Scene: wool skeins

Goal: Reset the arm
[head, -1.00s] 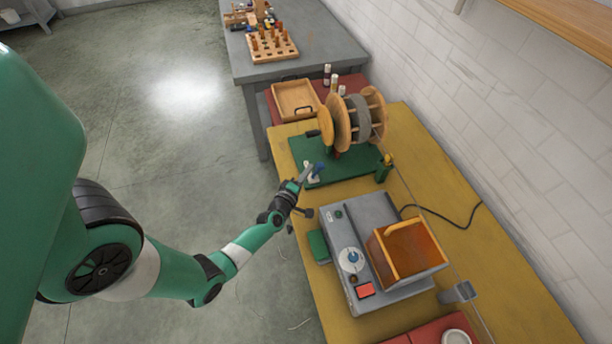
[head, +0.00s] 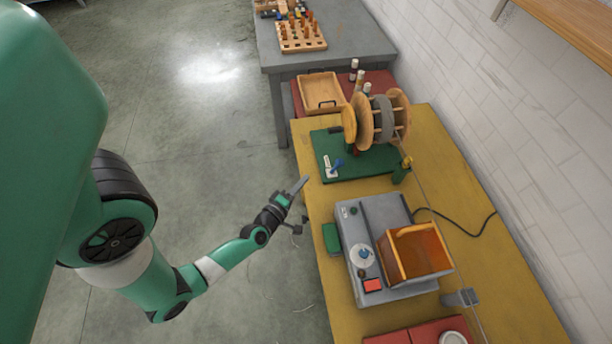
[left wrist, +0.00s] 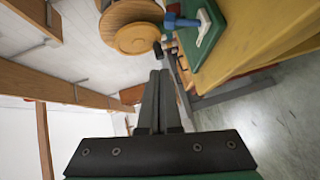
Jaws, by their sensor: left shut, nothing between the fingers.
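My left gripper (head: 303,186) is shut and empty. In the head view it is just off the left edge of the yellow table (head: 318,262), apart from everything on it. In the left wrist view its closed fingers (left wrist: 160,75) point up the picture. The wooden spool winder (head: 372,122) stands on a green base (head: 352,172) ahead of it; the winder (left wrist: 135,38) also shows in the left wrist view. A blue-handled lever (head: 336,165) sits on the green base, and the blue handle (left wrist: 182,21) shows near the fingers in the left wrist view. My right gripper is not in view.
A grey machine (head: 368,215) with an orange-brown open box (head: 416,255) stands on the yellow table. A wooden tray (head: 322,92) and a grey bench (head: 345,45) with a peg board (head: 301,37) are farther back.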

